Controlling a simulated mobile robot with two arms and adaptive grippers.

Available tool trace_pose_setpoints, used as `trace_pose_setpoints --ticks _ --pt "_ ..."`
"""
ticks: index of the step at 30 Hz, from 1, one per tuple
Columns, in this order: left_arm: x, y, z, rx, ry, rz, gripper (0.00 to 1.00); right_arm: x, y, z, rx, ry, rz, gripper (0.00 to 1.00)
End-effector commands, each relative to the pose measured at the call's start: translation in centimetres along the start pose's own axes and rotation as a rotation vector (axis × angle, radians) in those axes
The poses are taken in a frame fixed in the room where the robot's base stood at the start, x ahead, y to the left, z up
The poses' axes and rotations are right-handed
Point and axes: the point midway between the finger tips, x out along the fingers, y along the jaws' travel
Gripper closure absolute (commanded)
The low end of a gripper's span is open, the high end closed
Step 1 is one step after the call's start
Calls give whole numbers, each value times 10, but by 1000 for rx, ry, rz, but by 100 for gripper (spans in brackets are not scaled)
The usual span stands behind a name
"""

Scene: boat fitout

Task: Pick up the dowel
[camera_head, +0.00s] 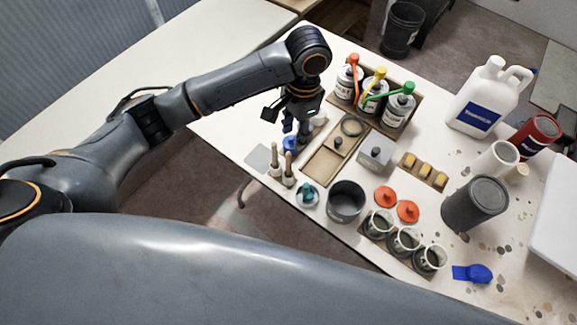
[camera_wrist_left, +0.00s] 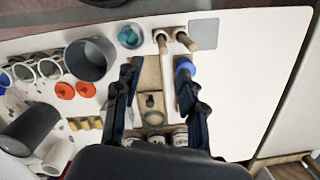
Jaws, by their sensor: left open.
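Two upright wooden sticks with pale, thicker bases stand near the table's edge: one stick (camera_head: 275,159) on the left and another stick (camera_head: 288,167) beside it. They look like the dowel or brush handles; I cannot tell which. In the left wrist view they show at the top, as one stick (camera_wrist_left: 161,42) and another stick (camera_wrist_left: 184,40). My left gripper (camera_head: 297,122) is open, pointing down above the table, beyond the sticks in the head view. In the left wrist view its fingers (camera_wrist_left: 158,88) are apart with nothing held, over a wooden tray (camera_wrist_left: 151,76). My right gripper is not in view.
A blue item (camera_head: 290,144) lies close below the left gripper. A teal-topped item (camera_head: 307,194) and a dark pot (camera_head: 346,200) stand near the sticks. Several bottles with coloured nozzles (camera_head: 375,90) stand at the back. A flat grey square (camera_head: 257,157) lies left of the sticks.

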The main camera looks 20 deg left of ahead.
Motion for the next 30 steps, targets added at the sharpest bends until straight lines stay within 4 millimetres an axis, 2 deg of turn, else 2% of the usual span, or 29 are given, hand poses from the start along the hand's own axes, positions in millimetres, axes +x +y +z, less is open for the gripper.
trace_pose_setpoints --ticks 4,13,22,30 --pt "6 -6 2 -8 -19 -6 60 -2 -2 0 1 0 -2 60" --pt "61 -6 2 -7 -16 -6 60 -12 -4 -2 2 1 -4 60" --pt "88 -5 2 -6 -15 -6 60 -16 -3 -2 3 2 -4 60" --pt "127 -6 3 -6 -13 -6 60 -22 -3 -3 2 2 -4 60"
